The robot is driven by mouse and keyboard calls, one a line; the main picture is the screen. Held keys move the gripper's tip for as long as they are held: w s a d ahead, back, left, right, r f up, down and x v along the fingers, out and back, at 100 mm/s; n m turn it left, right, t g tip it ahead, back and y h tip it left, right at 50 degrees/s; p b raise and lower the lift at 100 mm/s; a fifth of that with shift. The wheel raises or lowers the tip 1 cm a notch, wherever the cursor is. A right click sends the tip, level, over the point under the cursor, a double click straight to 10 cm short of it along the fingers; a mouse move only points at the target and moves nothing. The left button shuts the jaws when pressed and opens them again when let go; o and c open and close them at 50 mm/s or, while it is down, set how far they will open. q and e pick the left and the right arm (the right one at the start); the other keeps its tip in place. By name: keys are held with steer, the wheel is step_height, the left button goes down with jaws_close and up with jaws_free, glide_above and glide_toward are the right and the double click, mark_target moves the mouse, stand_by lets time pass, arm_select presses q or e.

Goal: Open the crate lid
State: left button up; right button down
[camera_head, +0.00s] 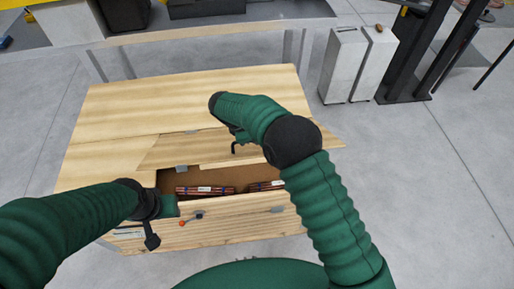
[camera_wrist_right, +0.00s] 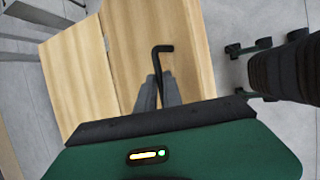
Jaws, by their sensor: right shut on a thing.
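The wooden crate (camera_head: 240,232) stands in the middle of the head view. Its front lid panel (camera_head: 185,152) is tilted up, leaving a gap at the front. Bundles of copper tubes (camera_head: 215,190) show inside. My right gripper (camera_head: 236,140) is over the lid panel. In the right wrist view its fingers (camera_wrist_right: 158,92) are shut on a black bent rod (camera_wrist_right: 163,62), in front of the wooden panel (camera_wrist_right: 128,40). My left gripper (camera_head: 152,228) is at the crate's front left corner; its fingers are not clear enough to tell open from shut.
A red-tipped knob (camera_head: 183,223) and a latch (camera_head: 277,209) are on the crate's front. White cabinets (camera_head: 345,62) stand behind at the right, beside a black frame (camera_head: 415,50). Floor at the right is clear.

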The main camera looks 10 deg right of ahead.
steer(key=shift+w+r, duration=0.5)
steer(key=shift+w, duration=0.4)
arm_select(q)
steer(key=shift+w+r, duration=0.1)
steer(key=shift+r, duration=0.2)
arm_select(e)
steer(key=shift+f, duration=0.1)
steer(key=c, duration=1.8)
jaws_free()
steer(key=o, duration=0.3)
steer(key=shift+w+f, duration=0.2)
steer(key=shift+w, duration=0.3)
arm_select(q)
steer(key=shift+w+f, duration=0.15)
steer(key=shift+w, duration=0.3)
arm_select(e)
steer(key=shift+s, duration=0.2)
steer(key=shift+r, duration=0.1)
